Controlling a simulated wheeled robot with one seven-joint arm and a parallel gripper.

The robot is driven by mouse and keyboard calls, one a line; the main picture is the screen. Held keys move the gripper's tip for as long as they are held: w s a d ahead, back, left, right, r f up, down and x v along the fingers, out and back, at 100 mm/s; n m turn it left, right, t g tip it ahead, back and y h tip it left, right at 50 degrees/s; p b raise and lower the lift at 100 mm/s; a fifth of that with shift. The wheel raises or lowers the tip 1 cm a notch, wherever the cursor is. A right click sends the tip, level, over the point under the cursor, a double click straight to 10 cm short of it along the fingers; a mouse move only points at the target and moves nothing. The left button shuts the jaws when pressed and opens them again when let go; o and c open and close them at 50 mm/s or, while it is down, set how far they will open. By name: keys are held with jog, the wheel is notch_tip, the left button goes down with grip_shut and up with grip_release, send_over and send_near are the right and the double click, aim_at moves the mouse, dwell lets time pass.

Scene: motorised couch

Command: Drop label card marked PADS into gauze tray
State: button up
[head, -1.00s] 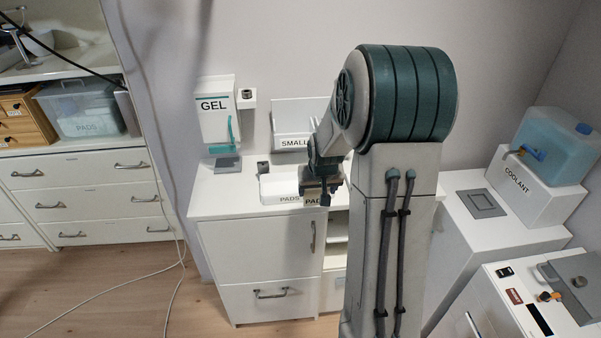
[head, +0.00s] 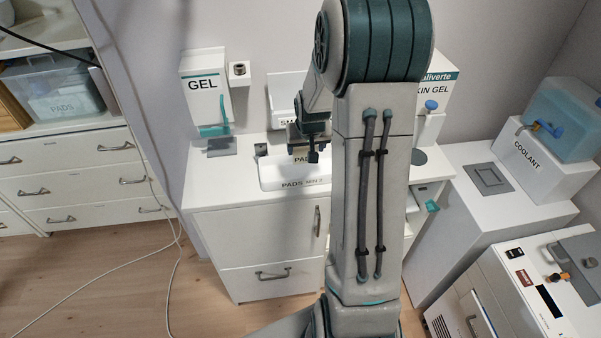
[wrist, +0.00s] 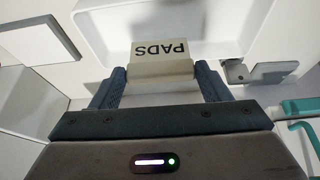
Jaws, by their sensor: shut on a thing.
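The PADS label card is cream with black lettering and shows upside down in the wrist view (wrist: 160,60). My gripper (wrist: 160,82) is shut on it, with one blue-grey finger at each side. The card shows partly there, behind the fingers. In the wrist view the tray (wrist: 105,35) lies beyond the card. I cannot tell the card's exact height above the tray floor.
The tray stands on a white cabinet (head: 250,235). A skin gel box (head: 432,105) stands at right, partly behind my arm. A clear PADS box (head: 65,97) sits on the far left shelf.

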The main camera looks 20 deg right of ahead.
jog(key=shift+a+f+b, duration=0.1)
jog(key=shift+f+b, duration=0.5)
jog(key=shift+f, duration=0.85)
jog(key=o, duration=1)
jog(key=b+v, duration=0.2)
jog(key=v, duration=1.2)
jog(key=shift+f, duration=0.1)
